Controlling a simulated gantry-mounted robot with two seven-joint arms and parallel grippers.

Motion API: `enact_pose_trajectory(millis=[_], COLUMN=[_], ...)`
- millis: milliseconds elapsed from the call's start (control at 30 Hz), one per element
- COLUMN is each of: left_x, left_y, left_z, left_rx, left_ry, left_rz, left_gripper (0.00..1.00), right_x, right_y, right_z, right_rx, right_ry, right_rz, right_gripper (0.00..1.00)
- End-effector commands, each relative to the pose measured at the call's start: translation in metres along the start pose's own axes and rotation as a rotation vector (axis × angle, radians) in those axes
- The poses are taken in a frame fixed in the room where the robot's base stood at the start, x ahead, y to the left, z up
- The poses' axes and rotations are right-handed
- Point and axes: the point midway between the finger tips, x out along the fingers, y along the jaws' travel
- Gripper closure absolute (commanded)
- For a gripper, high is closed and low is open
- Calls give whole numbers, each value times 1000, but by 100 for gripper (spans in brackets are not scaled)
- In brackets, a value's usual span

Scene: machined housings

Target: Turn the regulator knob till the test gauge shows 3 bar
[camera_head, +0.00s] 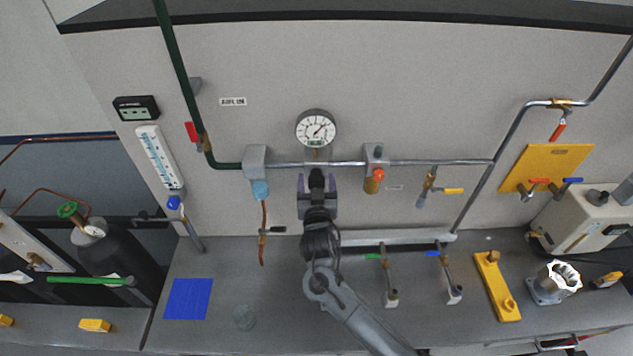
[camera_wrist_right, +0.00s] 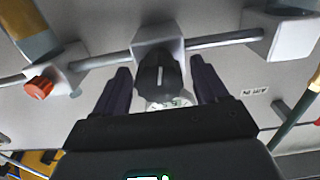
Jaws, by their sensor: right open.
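The test gauge (camera_head: 316,130) is a round white dial on the wall pipe; its needle seems to point to the upper right, but the numbers are too small to read. The black regulator knob (camera_wrist_right: 160,75) with a white pointer line sits on a light grey block; it also shows in the head view (camera_head: 316,178), below the gauge. My right gripper (camera_head: 317,184) is open, with one purple finger on each side of the knob. In the right wrist view, gaps show between the knob and both fingers (camera_wrist_right: 160,84). The gauge is mostly hidden there. My left gripper is not in view.
A grey pipe (camera_head: 430,162) runs along the wall on both sides. A grey block with a red knob (camera_head: 378,175) is to the right, and one with a light blue bowl (camera_head: 260,189) to the left. Small valves (camera_head: 390,298) stand on the bench to the right of my arm.

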Motion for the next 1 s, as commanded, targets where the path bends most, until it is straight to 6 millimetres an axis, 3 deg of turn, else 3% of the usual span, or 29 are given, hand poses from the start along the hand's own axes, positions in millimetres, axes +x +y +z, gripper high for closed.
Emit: enact_pose_trajectory(millis=[167,500,1000], left_x=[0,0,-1], left_y=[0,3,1], left_z=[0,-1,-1], left_rx=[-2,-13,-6], left_ry=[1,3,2], left_rz=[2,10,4], left_gripper=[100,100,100], right_x=[0,0,0], right_y=[0,0,0], right_z=[0,0,-1], right_rx=[0,0,-25], right_ry=[0,0,2], right_rz=[0,0,0], right_gripper=[30,79,79])
